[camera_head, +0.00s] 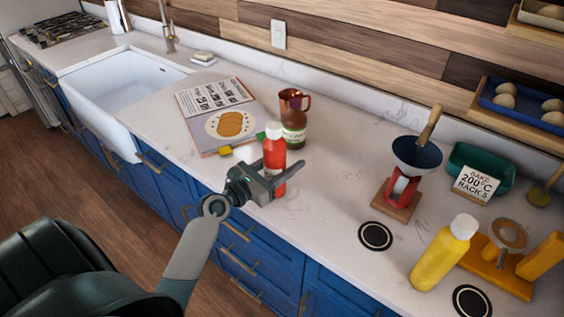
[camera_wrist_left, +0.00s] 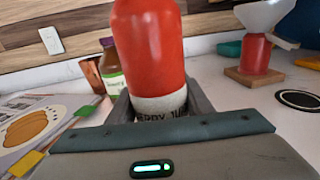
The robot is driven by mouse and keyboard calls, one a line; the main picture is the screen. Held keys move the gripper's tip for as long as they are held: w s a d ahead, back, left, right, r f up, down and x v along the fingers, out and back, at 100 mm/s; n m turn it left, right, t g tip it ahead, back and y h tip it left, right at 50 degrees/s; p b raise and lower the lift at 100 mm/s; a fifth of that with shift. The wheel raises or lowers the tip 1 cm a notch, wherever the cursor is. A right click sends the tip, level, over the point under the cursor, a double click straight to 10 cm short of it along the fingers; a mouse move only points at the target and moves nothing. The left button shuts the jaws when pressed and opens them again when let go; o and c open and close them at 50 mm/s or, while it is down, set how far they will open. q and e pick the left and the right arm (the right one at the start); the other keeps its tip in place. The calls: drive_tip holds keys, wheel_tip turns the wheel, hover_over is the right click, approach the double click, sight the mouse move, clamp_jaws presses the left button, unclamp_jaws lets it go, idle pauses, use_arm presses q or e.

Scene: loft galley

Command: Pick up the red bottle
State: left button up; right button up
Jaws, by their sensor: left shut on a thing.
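The red bottle (camera_head: 274,151) has a white cap and stands upright near the front of the counter in the head view. It fills the middle of the left wrist view (camera_wrist_left: 150,50), with a pale label low on its side. My left gripper (camera_head: 281,178) is shut on the bottle, its fingers on either side of the lower part. The fingers hide part of the label. Whether the bottle's base touches the counter is hard to tell. My right gripper is in neither view.
Behind the bottle stand a brown bottle (camera_head: 294,136) and a copper mug (camera_head: 295,99). An open cookbook (camera_head: 215,112) lies to the left, near the white sink (camera_head: 103,102). To the right are a red scale with a dark bowl (camera_head: 417,155) and a yellow bottle (camera_head: 443,254).

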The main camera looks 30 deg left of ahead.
use_arm(q)
drive_tip(key=s+d+r, duration=0.3)
drive_tip(key=d+r, duration=0.8)
drive_tip(key=shift+d, duration=0.15)
idle(0.6)
